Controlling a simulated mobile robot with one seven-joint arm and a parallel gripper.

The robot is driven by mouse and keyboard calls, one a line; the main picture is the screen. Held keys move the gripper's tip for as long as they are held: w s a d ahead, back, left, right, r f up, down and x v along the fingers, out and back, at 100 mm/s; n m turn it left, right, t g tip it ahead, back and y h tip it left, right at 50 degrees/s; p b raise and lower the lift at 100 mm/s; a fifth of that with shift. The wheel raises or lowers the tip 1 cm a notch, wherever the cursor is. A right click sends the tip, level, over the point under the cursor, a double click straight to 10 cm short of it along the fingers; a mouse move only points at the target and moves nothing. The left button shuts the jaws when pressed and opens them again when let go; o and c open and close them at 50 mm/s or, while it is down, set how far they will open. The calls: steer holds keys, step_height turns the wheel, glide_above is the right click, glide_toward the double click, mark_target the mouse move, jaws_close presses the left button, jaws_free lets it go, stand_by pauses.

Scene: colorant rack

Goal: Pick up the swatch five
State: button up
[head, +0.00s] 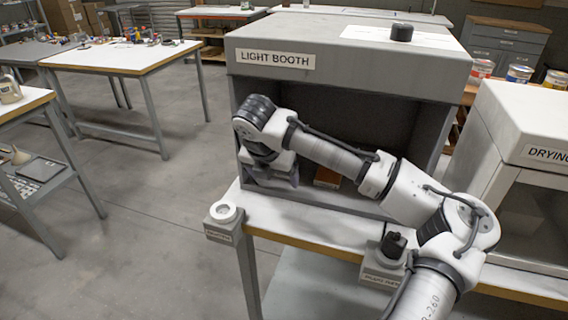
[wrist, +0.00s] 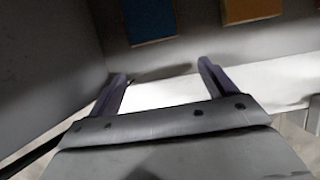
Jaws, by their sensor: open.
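My gripper (wrist: 162,71) is open in the wrist view, with its two dark fingers apart and nothing visible between them. In the head view my wrist is bent down at the left side of the light booth (head: 258,52) opening, and the fingertips are hard to make out. Beyond the fingers in the wrist view are a blue swatch (wrist: 149,20) and, to its right, an orange-brown swatch (wrist: 250,9), both cut by the top edge. The orange-brown swatch (head: 327,177) also shows inside the booth in the head view. No number is readable, so I cannot tell which is swatch five.
The booth's side wall (wrist: 45,60) is close on the left in the wrist view. A drying cabinet (head: 545,120) stands right of the booth. Small labelled holders (head: 223,222) (head: 383,265) sit at the bench's front edge. A black knob-like object (head: 402,32) is on top of the booth.

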steer(key=shift+w+d, duration=0.25)
steer(key=shift+w, duration=0.5)
steer(key=w+p, duration=0.1)
steer(key=w, duration=0.1)
steer(key=w+d+p, duration=0.1)
steer(key=w, duration=0.1)
steer(key=shift+w+d+r, duration=0.1)
steer(key=shift+w+d, duration=0.1)
steer(key=shift+w, duration=0.05)
steer(key=shift+x, duration=0.75)
steer(key=shift+c, duration=0.2)
steer(key=c, duration=1)
steer(key=shift+c, duration=0.2)
